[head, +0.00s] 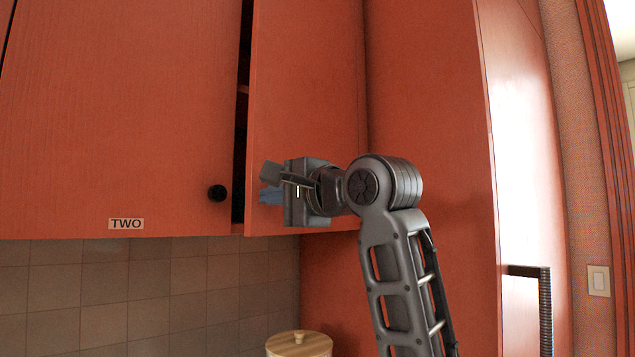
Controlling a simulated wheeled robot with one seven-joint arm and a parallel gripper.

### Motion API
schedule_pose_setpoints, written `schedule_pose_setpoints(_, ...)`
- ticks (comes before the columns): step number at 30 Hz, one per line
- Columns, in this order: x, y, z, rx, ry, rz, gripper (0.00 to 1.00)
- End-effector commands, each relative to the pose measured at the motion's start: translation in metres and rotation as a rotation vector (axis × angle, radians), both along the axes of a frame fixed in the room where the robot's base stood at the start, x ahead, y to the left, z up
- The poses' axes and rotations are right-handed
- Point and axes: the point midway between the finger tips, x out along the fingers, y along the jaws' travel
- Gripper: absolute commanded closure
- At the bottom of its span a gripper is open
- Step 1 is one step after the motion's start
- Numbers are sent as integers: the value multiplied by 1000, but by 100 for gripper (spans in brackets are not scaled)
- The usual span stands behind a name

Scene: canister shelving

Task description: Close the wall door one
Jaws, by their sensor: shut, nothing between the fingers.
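An upper wall cabinet door (305,80) stands to the right of the door labelled TWO (120,100). A dark vertical gap between them shows a bit of the cabinet inside, so the right-hand door looks slightly ajar. No label ONE is visible; my gripper and arm cover the lower part of this door. My gripper (269,184) is in front of the door's lower left part, fingers pointing left toward its free edge. It is shut and empty. Whether it touches the door cannot be told.
A round black knob (217,193) sits on door TWO. A canister with a wooden lid (299,343) stands below the cabinet, before the tiled wall (120,300). A tall red cabinet side (430,90) rises at the right, with a dark handle (545,310) beyond my arm.

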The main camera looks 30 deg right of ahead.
Motion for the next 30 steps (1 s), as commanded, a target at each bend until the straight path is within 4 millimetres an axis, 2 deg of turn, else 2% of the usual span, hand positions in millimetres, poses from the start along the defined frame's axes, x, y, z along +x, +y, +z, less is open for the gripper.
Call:
schedule_pose_setpoints(1, 11, 6, 2, 2, 4, 4, 100)
schedule_pose_setpoints(6, 39, 16, 1, 1, 1, 2, 100)
schedule_pose_setpoints(12, 57, 21, 0, 1, 0, 1, 100)
schedule_pose_setpoints(30, 63, 22, 0, 1, -2, 0, 100)
